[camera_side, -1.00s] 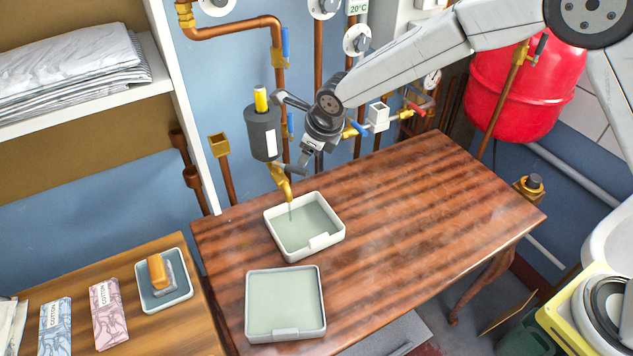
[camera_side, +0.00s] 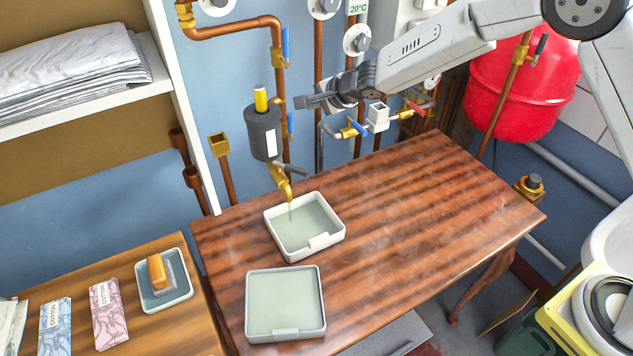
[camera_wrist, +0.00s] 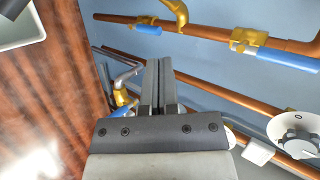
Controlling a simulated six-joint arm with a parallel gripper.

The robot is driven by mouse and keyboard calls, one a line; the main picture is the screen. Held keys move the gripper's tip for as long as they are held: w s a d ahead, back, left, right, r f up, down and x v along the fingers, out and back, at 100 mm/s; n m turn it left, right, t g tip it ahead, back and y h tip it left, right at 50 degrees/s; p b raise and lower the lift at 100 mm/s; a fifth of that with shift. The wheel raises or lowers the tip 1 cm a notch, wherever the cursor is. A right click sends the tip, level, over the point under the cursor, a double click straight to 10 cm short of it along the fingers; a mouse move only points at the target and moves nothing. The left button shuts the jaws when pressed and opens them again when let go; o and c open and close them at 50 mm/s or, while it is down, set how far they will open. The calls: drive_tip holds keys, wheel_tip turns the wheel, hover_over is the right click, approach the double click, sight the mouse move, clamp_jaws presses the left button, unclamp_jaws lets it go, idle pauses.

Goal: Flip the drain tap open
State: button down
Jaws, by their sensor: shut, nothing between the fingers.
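The drain tap (camera_side: 280,180) is a brass spout under a dark grey cylinder (camera_side: 263,135) with a yellow top and a white label. Its grey lever (camera_side: 295,173) sticks out to the right, slanting slightly down. A thin stream appears to fall from the spout into the near-wall white tray (camera_side: 332,243). My gripper (camera_side: 300,102) is shut and empty, above and to the right of the lever, apart from it. In the wrist view its closed fingers (camera_wrist: 160,68) point at the blue wall; part of a white tray (camera_wrist: 38,20) shows at upper left.
A second white tray (camera_side: 285,334) sits on the wooden table (camera_side: 400,220). Copper pipes (camera_side: 318,80) with blue-handled valves (camera_side: 285,45) run along the wall behind my gripper. A white fitting (camera_side: 378,117) and a red tank (camera_side: 520,90) stand to the right. The table's right side is clear.

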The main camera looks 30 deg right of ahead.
drive_tip(key=s+d+f+n+g+y, duration=0.1)
drive_tip(key=s+d+n+g+y, duration=0.3)
drive_tip(key=n, duration=1.5)
drive_tip(key=shift+s+d+f+n+g+y, duration=0.2)
drive_tip(key=shift+s+n+g+y, duration=0.1)
drive_tip(key=shift+s+g+y, duration=0.7)
drive_tip(key=shift+s, duration=0.15)
approach(290, 168)
drive_tip(key=w+a+f, duration=0.3)
drive_tip(key=shift+s+a+f, duration=0.3)
drive_tip(key=shift+a+f, duration=0.15)
drive_tip(key=shift+f, duration=0.1)
